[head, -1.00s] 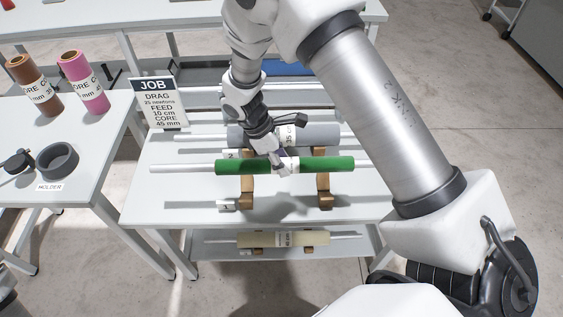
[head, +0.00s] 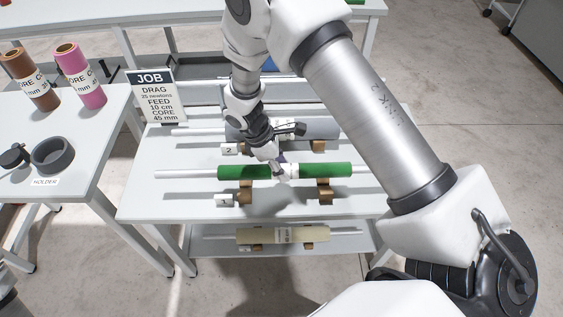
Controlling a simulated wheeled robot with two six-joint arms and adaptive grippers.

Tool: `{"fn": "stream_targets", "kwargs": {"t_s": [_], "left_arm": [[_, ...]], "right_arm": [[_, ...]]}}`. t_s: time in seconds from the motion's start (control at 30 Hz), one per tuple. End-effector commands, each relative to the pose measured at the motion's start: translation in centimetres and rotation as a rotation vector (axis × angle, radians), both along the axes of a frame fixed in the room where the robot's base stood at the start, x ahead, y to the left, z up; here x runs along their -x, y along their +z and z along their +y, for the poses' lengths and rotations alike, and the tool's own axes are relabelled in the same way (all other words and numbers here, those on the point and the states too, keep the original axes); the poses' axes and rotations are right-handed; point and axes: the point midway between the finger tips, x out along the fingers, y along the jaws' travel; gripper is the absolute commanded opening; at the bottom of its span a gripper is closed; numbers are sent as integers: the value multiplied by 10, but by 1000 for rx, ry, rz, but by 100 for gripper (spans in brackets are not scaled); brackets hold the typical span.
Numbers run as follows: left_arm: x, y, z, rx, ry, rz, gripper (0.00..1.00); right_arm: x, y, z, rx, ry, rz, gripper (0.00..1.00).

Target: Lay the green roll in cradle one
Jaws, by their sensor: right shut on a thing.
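The green roll (head: 240,172) is a green cylinder with a pale band and a long light rod out of its left end. My right gripper (head: 281,170) comes down from above and is shut on it near its middle, over the band. The roll lies level, lengthwise over the two brown supports of cradle one (head: 245,194), beside the tag marked 1 (head: 224,200). The roll hides the supports' tops, so I cannot tell whether it touches them. My left gripper is not in view.
A grey roll (head: 322,127) lies behind, by the tag marked 2 (head: 229,149). A cream roll (head: 258,236) lies on the lower shelf. The JOB sign (head: 156,98) stands at the rack's back left. The left table holds brown and pink rolls and a dark ring (head: 53,156).

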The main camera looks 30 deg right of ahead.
Motion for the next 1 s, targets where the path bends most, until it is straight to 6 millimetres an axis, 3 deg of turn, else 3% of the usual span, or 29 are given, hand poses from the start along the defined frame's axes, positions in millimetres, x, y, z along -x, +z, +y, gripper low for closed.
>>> {"fn": "stream_targets", "kwargs": {"t_s": [0.5, 1.0], "left_arm": [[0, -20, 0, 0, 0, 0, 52], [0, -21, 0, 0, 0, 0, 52]], "right_arm": [[0, -39, 0, 1, 0, 1, 0], [0, -42, 0, 0, 0, 0, 0]]}}
